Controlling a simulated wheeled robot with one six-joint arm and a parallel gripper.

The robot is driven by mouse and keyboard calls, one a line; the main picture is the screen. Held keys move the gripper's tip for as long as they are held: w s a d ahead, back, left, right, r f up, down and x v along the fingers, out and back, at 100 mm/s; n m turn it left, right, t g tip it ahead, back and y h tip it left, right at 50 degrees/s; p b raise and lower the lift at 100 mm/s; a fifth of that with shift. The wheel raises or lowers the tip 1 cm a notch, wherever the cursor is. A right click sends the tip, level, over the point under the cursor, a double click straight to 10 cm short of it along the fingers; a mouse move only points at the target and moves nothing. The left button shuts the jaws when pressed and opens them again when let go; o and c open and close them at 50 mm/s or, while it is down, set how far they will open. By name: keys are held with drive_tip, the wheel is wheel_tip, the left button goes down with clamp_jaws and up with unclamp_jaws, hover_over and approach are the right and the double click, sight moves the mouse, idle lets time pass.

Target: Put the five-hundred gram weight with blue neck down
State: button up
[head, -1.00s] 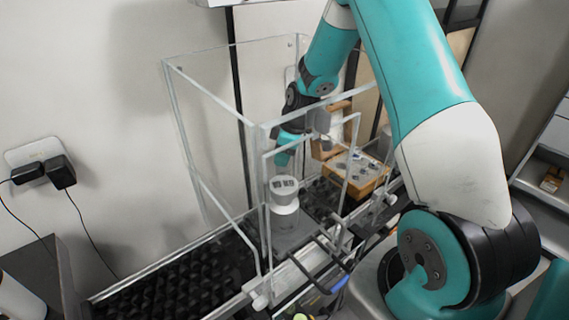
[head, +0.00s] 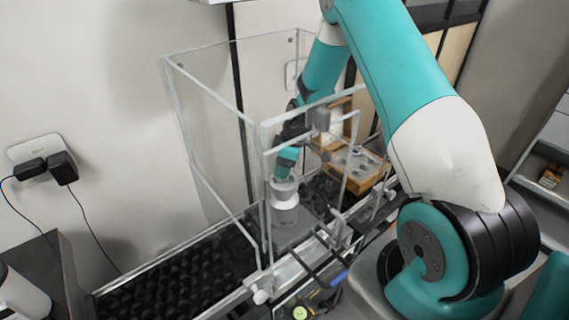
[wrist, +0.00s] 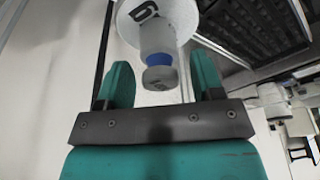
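The weight (head: 284,206) is a pale cylinder standing upright on a grey plate (head: 290,233) inside a clear-walled box. In the wrist view, its blue neck (wrist: 158,60) shows between a grey knob and the white body, which carries a dark mark. My gripper (head: 287,168) is inside the box, directly over the weight. In the wrist view, my gripper (wrist: 162,82) has its two teal fingers apart, one on each side of the knob, with a visible gap on both sides. The marking is too partial to read.
The clear box (head: 212,82) has upright walls and frame edges close around my arm. A wooden case (head: 362,172) with small items is to the right. A black studded surface (head: 185,280) lies front left. Two black plugs (head: 46,168) are on the wall.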

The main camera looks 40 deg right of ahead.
drive_tip(key=b+v, duration=0.3)
drive_tip(key=v, duration=0.9)
drive_tip(key=shift+r, duration=0.15)
